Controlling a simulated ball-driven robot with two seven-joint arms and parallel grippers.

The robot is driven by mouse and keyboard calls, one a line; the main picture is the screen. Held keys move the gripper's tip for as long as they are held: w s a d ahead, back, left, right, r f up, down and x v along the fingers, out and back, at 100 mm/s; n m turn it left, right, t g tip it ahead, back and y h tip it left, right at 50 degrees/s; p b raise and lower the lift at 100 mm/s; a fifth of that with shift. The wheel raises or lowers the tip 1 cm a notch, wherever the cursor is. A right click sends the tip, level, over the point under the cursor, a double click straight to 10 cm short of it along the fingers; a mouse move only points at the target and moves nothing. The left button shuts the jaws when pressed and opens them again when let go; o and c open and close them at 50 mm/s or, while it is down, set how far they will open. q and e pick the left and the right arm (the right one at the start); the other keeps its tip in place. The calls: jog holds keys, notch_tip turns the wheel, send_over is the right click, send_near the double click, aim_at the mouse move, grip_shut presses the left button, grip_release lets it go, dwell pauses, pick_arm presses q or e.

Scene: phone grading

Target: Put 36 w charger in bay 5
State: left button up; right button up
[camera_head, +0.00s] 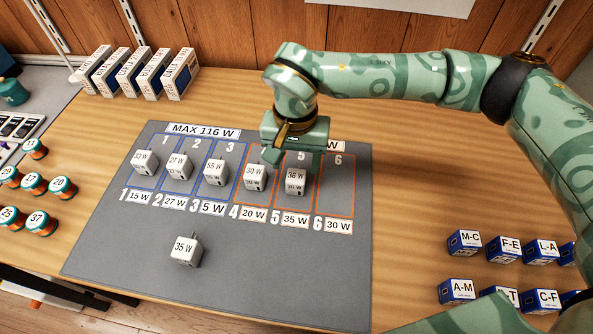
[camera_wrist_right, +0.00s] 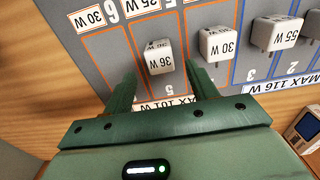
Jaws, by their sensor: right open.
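The 36 W charger (camera_head: 297,181), a white block, stands in bay 5, one of the orange-outlined bays on the grey mat (camera_head: 130,250). My right gripper (camera_head: 297,146) is open and empty just behind and above it. In the right wrist view the charger (camera_wrist_right: 158,60) stands just beyond the gap between the open fingers (camera_wrist_right: 160,88), clear of both. My left gripper is out of view.
Bays 1 to 4 hold white chargers, with the 30 W charger (camera_head: 255,176) beside bay 5. Bay 6 (camera_head: 336,190) looks empty. A 35 W charger (camera_head: 186,250) stands on the open front mat. Blue boxes (camera_head: 464,242) stand at right.

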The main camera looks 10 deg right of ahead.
aim_at(296, 176)
notch_tip(296, 176, up, 6)
jog(key=shift+f+p, duration=0.25)
jog(key=shift+p, duration=0.3)
